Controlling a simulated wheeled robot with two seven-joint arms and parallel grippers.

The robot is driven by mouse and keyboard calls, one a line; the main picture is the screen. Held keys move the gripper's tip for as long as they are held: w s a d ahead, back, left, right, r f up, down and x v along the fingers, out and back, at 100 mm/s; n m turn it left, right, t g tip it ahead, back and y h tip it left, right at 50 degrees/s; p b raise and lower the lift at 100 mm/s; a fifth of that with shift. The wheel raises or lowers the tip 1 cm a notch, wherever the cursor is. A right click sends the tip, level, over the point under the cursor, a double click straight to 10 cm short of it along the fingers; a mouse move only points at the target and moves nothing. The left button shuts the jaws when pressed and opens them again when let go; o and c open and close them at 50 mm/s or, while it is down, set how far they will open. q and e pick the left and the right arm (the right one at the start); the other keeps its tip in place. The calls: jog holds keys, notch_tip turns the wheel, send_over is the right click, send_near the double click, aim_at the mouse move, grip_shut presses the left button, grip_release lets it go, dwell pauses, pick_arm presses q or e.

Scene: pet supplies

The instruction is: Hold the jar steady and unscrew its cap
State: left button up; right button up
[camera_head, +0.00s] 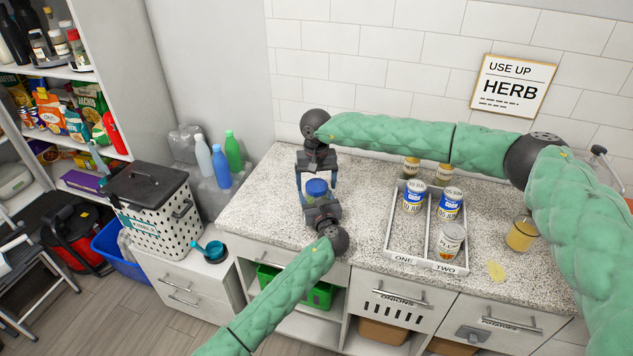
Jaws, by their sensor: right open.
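A small jar with a blue cap (317,187) stands near the left end of the speckled counter. My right gripper (316,178) comes from the back, over the counter, with its fingers apart on the left and right of the cap. I cannot tell whether they touch the cap. My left gripper (319,205) comes from the front and is up against the jar's near side. Its fingers and most of the jar's body are hidden, so its grip on the jar is unclear.
A divided white tray (390,250) marked ONE and TWO holds several cans and jars to the right. A glass of yellow drink (522,234) and a yellow patch (497,271) are further right. A white hamper (160,222) stands left of the counter.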

aim_at(313, 185)
jog(key=shift+r, duration=2.15)
jog(key=shift+c, duration=0.3)
jog(key=shift+s+f, duration=0.15)
jog(key=shift+f, duration=0.1)
jog(key=shift+a+r, duration=0.35)
jog(key=shift+a+r+m+y, duration=0.1)
jog(key=shift+r+m+y, duration=0.2)
jog(key=shift+r, duration=0.05)
jog(key=m, duration=0.3)
jog(key=r+m, duration=0.1)
jog(key=shift+w+r, duration=0.1)
jog(key=shift+w, duration=0.15)
jog(key=m, duration=0.3)
jog(key=r+m, duration=0.1)
jog(key=m, duration=0.7)
jog(key=shift+w+d+r, duration=0.1)
jog(key=shift+d+r, duration=0.1)
jog(key=shift+r, duration=0.05)
jog(key=m, duration=0.5)
jog(key=shift+d+m, duration=0.15)
jog(key=shift+m, duration=0.25)
jog(key=m, duration=0.6)
jog(key=shift+d, duration=0.1)
jog(key=shift+f, duration=4)
jog(key=shift+c, duration=0.2)
